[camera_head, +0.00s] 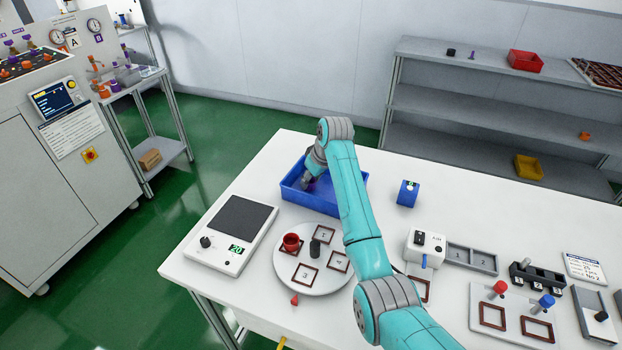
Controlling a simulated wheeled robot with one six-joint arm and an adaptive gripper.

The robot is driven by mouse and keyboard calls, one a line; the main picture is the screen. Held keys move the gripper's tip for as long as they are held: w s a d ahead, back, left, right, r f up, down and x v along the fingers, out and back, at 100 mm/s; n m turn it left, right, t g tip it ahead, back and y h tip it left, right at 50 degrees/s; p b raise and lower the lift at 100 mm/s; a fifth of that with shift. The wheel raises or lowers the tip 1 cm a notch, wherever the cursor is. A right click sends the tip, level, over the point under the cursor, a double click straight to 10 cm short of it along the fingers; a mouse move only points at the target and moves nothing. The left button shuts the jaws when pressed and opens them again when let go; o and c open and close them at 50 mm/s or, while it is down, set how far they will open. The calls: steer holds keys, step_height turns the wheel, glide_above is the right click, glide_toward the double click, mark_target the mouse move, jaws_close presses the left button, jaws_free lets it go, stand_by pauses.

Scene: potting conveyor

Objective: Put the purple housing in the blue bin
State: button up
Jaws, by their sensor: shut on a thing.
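The blue bin (304,199) stands on the white table near its far left part. My gripper (309,185) points down at the bin's left part, with its fingertips inside the bin's outline. It is shut on a small purple thing (313,186), which I take for the purple housing. Only a sliver of purple shows; the fingers and arm hide the rest. I cannot tell whether it touches the bin floor. My arm covers the right part of the bin.
A round dial plate (318,286) with numbered squares and a red cup (291,242) stands in front of the bin. A scale (230,234) is at left. Fixtures (472,258) fill the table's right side.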

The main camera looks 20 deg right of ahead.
steer(key=o, duration=0.8)
steer(key=shift+v, duration=6.1)
steer(key=shift+s+a, duration=0.1)
